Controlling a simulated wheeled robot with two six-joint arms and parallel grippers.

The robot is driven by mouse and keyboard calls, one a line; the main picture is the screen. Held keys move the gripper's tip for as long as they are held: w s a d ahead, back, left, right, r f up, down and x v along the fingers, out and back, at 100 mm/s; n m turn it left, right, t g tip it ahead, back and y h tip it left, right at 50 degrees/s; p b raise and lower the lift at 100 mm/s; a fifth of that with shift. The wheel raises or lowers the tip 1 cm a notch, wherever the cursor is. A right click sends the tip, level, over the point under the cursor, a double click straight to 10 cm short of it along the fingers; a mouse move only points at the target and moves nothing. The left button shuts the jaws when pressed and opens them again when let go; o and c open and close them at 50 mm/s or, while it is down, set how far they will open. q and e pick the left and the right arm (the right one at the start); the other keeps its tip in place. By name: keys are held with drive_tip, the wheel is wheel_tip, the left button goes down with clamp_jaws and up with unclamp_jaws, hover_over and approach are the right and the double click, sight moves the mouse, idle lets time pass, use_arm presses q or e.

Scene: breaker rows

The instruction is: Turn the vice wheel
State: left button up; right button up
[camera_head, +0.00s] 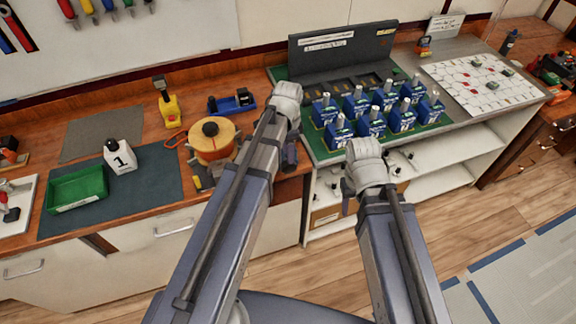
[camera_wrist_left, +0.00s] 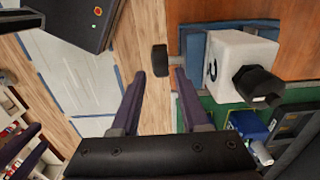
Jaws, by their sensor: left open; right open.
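In the left wrist view, a black vice wheel (camera_wrist_left: 160,60) sticks out past the bench edge from a blue vice (camera_wrist_left: 194,52). A white block (camera_wrist_left: 240,62) with a black knob on it sits at the vice. My left gripper (camera_wrist_left: 159,76) is open, its two fingers pointing at the wheel; the wheel lies at the fingertips, and I cannot tell whether they touch it. In the head view my left gripper (camera_head: 290,155) hangs at the bench's front edge, and my arm hides the vice. My right gripper (camera_head: 347,192) is open in front of the shelves.
Blue breakers (camera_head: 376,120) stand in rows on a green mat right of my left gripper. An orange spool (camera_head: 212,143) stands left of my left arm. The floor in front is clear.

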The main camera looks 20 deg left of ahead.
sight(288, 166)
use_arm(q)
wheel_tip(288, 166, down, 7)
drive_tip(key=b, duration=0.7)
drive_tip(key=shift+f, duration=0.2)
drive_tip(key=shift+c, duration=0.2)
clamp_jaws()
